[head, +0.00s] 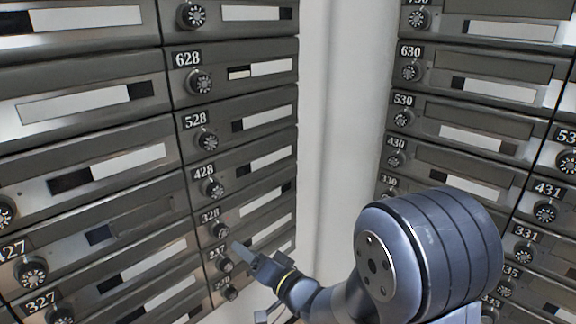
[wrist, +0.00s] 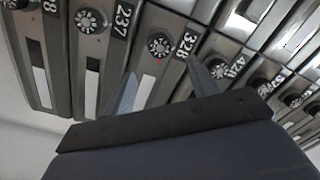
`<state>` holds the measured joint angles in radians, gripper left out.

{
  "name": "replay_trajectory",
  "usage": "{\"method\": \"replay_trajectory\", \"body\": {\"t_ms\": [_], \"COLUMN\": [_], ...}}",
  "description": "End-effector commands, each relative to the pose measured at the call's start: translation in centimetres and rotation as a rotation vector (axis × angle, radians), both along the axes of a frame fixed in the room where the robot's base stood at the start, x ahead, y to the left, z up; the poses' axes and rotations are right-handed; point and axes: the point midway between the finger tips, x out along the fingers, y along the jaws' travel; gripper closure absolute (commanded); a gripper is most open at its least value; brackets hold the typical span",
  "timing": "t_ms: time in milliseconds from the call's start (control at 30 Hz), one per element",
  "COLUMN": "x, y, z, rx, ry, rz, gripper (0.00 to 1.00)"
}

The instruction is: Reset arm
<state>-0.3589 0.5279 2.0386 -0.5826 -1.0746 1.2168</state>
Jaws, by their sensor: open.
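My gripper (head: 240,250) is at the lower middle of the head view, in front of the lower boxes of the left mailbox bank. In the wrist view my gripper (wrist: 161,68) shows two grey fingers spread apart with nothing between them. The dial of box 328 (wrist: 159,46) appears just beyond the gap between the fingertips. In the head view that dial (head: 219,229) is just above and left of the fingers. I cannot tell whether a finger touches a box front. My arm's large round joint covers part of the right bank.
The left mailbox bank (head: 92,64) and right mailbox bank (head: 470,105) have numbered boxes with protruding dials. A pale wall (head: 340,100) fills the corner between them. The dial of box 237 (wrist: 90,20) is left of the fingers in the wrist view.

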Motion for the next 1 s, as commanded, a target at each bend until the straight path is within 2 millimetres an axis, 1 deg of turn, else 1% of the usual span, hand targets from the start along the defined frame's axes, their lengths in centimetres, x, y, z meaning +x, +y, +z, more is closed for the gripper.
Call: {"method": "replay_trajectory", "body": {"t_ms": [33,200,400,500,567,1000], "x": [0.6,2.7,4.7,5.4,5.6,5.5], "y": [0.8,3.3,5.7,6.4,6.6,6.5], "z": [-0.1,-0.1,0.0,0.0,0.0,0.0], "rx": [0.0,0.001,0.001,0.001,-0.002,-0.023], "ry": [0.0,-0.001,0.0,-0.001,-0.002,-0.027], "rz": [0.003,0.003,0.002,0.001,0.0,0.0], "gripper": [0.44,0.44,0.44,0.44,0.44,0.44]}}
